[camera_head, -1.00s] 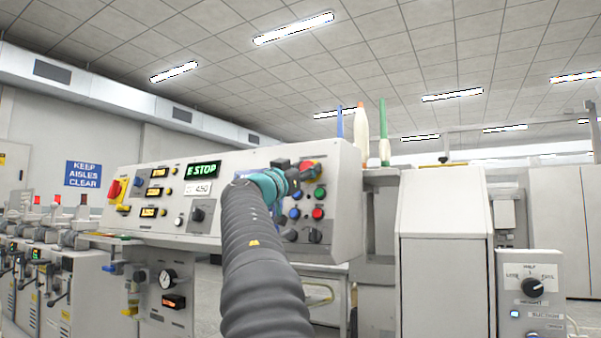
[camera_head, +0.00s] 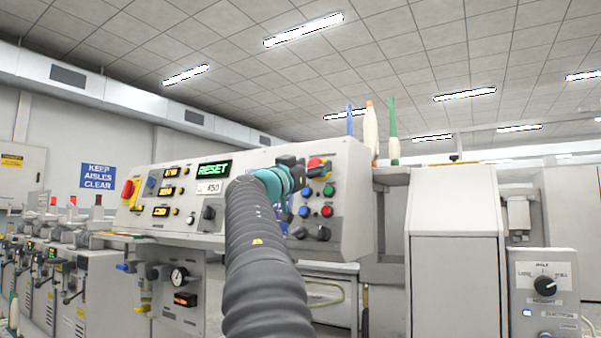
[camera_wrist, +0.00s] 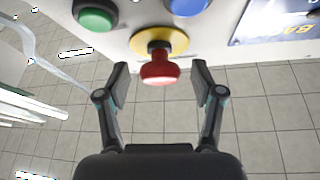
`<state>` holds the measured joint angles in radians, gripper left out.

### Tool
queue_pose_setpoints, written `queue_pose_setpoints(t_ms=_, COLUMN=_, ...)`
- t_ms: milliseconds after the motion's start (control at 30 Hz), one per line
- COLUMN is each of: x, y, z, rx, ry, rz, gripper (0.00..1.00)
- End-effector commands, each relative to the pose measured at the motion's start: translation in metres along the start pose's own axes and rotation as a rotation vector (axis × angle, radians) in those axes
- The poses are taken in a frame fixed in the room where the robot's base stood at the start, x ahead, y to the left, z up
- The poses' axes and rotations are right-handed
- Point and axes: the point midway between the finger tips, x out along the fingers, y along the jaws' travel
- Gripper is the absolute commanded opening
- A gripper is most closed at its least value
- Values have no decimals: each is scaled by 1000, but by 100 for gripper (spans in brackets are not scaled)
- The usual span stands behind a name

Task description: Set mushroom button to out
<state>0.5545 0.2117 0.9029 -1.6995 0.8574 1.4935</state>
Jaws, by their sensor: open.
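The red mushroom button (camera_wrist: 158,68) sits on a yellow collar (camera_wrist: 145,40) in the wrist view. Its red head stands out from the collar, with a dark neck between them. My gripper (camera_wrist: 158,82) is open, with one finger on each side of the red head and a visible gap to each. In the head view, the mushroom button (camera_head: 317,164) shows at the upper right of the console panel, just beyond the end of my arm. The green display (camera_head: 214,170) reads RESET.
A green button (camera_wrist: 94,18) and a blue button (camera_wrist: 187,5) lie close to the mushroom button in the wrist view. More buttons and knobs (camera_head: 318,232) crowd the panel below it. Upright coloured rods (camera_head: 393,135) stand behind the console's right end.

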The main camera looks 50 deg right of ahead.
Motion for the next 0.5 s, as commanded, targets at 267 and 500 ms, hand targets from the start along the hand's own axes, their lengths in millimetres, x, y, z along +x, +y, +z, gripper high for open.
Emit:
queue_pose_setpoints(t_ms=267, x=-38, y=-1, z=-2, rx=2, ry=-1, rz=-5, gripper=67)
queue_pose_setpoints(t_ms=500, x=-84, y=-1, z=-1, rx=2, ry=-1, rz=-6, gripper=67)
